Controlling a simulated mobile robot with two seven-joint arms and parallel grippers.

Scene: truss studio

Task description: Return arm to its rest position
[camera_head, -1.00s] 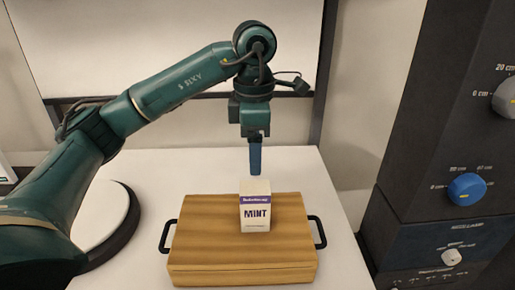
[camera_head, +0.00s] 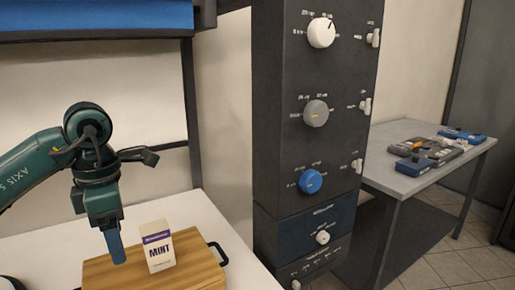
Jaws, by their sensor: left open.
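My left arm comes in from the left, with its green wrist bent down. My left gripper (camera_head: 116,246) has blue fingers that point down, just left of the mint box, and it holds nothing that I can see. The white and purple mint box (camera_head: 158,248) stands upright on the wooden board (camera_head: 205,272). The fingers overlap the board in this view, and I cannot tell how high above it they are. My right gripper is not in view.
A dark column with a white knob (camera_head: 321,33), a grey knob (camera_head: 316,113) and a blue knob (camera_head: 311,181) stands right of the white table (camera_head: 187,207). Farther right, a grey table (camera_head: 414,182) carries several devices. A blue panel (camera_head: 90,16) hangs at upper left.

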